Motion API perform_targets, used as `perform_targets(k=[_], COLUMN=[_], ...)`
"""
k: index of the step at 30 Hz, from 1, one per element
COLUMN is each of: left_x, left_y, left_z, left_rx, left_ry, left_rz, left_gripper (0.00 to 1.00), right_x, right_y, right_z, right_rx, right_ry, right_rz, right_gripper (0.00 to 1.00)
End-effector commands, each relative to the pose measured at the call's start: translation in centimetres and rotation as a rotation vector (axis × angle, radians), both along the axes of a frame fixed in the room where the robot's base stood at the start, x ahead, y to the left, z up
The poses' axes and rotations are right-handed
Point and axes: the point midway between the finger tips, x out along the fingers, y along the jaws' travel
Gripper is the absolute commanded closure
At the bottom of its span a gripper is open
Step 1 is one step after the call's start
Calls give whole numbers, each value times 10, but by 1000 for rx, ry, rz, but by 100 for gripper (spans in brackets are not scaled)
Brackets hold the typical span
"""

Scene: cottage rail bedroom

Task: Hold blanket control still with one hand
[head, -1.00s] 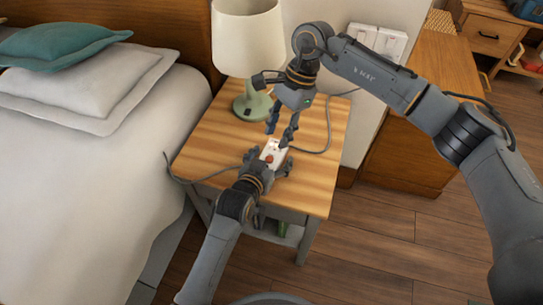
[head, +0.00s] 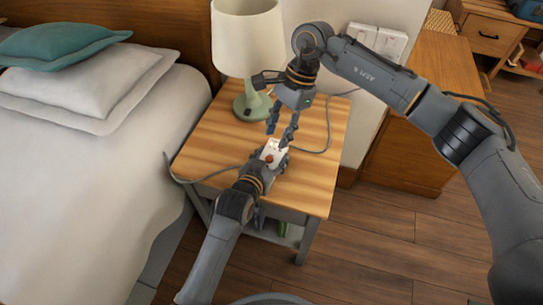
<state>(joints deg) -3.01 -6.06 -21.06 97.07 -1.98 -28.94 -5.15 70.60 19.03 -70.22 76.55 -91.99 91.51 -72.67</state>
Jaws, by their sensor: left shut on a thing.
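The blanket control (head: 275,148) is a small white box with a red-brown part, above the wooden nightstand top (head: 315,185). My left gripper (head: 270,161) reaches in from below and is shut on the control from its near end. Its fingers partly cover the sides of the control. My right gripper (head: 278,137) points down from above, just beyond the control's far end. Its two fingers are apart with nothing seen between them. Whether its tips touch the control cannot be told.
A lamp with a green base (head: 252,104) and cream shade (head: 247,38) stands at the back of the nightstand. Grey cords (head: 205,178) run left and right from the middle. The bed (head: 80,200) is at the left. The nightstand's front right is clear.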

Motion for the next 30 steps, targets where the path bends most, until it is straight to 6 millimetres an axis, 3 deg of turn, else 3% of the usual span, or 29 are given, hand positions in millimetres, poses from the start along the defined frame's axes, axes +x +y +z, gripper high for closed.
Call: perform_targets(k=[14,20,24,30], left_x=[0,-1,-1,-1], left_y=[0,0,0,0], left_z=[-1,-1,-2,-2], left_rx=[1,1,2,2], left_ry=[3,3,4,4], left_rz=[0,0,0,0], left_gripper=[81,81,81,81], right_x=[0,-10,-20,-23], right_y=[0,14,29,34], right_z=[0,-6,-13,-21], right_rx=[0,-87,-219,-281], right_ry=[0,-52,-157,-216], right_rz=[0,37,76,85], right_gripper=[62,99,100,100])
